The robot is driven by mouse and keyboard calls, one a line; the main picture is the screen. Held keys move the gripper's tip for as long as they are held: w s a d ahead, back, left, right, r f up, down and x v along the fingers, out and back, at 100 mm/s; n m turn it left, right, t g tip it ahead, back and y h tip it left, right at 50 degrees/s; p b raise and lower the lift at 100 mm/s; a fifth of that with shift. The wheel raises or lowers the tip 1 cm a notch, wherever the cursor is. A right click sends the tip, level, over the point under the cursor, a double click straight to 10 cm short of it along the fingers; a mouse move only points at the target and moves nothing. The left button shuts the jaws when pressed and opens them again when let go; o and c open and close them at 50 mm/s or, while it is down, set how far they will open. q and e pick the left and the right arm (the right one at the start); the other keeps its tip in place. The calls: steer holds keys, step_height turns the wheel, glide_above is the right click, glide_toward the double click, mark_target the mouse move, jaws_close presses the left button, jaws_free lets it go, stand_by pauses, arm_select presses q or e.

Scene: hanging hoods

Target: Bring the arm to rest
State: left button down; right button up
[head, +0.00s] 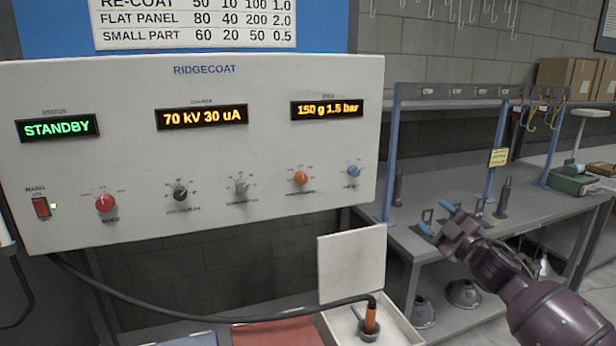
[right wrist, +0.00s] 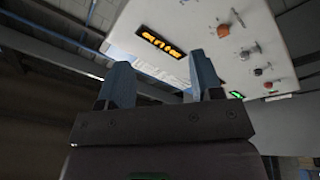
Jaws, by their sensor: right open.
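My right gripper (head: 436,219) is in the head view at the lower right, in front of the grey workbench (head: 440,238). Its two blue fingers are apart with nothing between them. In the right wrist view the fingers (right wrist: 160,85) are also spread and empty. My right arm comes in from the lower right corner. The white RIDGECOAT control panel (head: 270,225) stands to the left of the gripper, apart from it. It reads STANDBY, 70 kV 30 uA and 150 g 1.5 bar. My left gripper is not in view.
An open white box (head: 395,328) below the panel holds an orange-and-black tool (head: 370,318) on a black cable. A blue rack (head: 391,165) with hooks stands on the bench. Cardboard boxes (head: 568,78) and a green device (head: 572,180) are at the far right.

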steer(key=s+a+f+m+g+h, duration=0.1)
steer(key=s+f+m+h, duration=0.25)
steer(key=s+f, duration=0.55)
steer(key=s+a+f+m+g+h, duration=0.15)
steer(key=s+f+m, duration=0.35)
steer(key=f, duration=0.6)
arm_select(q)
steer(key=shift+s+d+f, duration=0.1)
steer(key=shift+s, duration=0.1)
arm_select(e)
steer(key=s+f+m+g+h, duration=0.1)
steer(key=s+f, duration=0.4)
steer(key=s, duration=0.3)
steer(key=s+d+f+m+g+h, duration=0.1)
steer(key=s+f+m+g, duration=0.1)
steer(key=s+f, duration=0.3)
steer(key=s+f+m+g+h, duration=0.1)
steer(key=s+f, duration=0.4)
steer(key=s, duration=0.7)
steer(key=shift+d+f+m+h, duration=0.3)
steer(key=shift+f+m, duration=0.1)
steer(key=shift+m, duration=0.25)
steer(key=shift+g, duration=0.25)
